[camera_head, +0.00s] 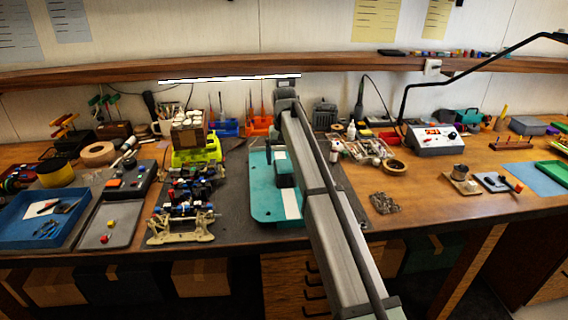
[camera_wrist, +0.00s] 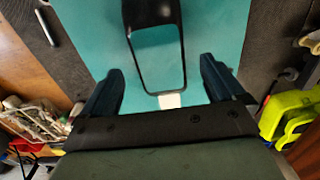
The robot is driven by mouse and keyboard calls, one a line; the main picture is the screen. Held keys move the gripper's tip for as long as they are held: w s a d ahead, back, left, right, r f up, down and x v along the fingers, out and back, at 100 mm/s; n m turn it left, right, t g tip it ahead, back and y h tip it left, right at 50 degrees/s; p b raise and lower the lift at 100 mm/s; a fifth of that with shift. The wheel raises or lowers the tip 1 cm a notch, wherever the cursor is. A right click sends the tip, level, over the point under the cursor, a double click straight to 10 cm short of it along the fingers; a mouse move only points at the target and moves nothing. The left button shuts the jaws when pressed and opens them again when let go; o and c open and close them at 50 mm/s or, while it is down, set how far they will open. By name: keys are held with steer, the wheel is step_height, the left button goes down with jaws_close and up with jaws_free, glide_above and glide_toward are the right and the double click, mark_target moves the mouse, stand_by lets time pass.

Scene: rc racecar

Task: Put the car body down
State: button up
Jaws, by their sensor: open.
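The car body (camera_head: 265,205) is a teal shell with white stripes and a raised, dark-framed cabin. It lies on the dark mat, left of my arm in the head view, and appears flat. In the wrist view the teal shell (camera_wrist: 225,30) fills the upper middle, with the cabin's black frame between the fingers. My gripper (camera_wrist: 161,66) is open, with a finger on each side of the cabin and visible gaps to it. My arm hides part of the body's right side. The car chassis (camera_head: 182,222), with beige arms and blue and black parts, stands left of the body.
A lime-green piece (camera_head: 200,152) stands behind the chassis; it also shows in the wrist view (camera_wrist: 285,112). A grey tray (camera_head: 110,224) and a blue tray (camera_head: 30,228) are at left. The front right bench is mostly clear.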

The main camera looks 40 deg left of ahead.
step_height(320, 180, up, 9)
steer(key=shift+r, duration=0.15)
stand_by(0.6)
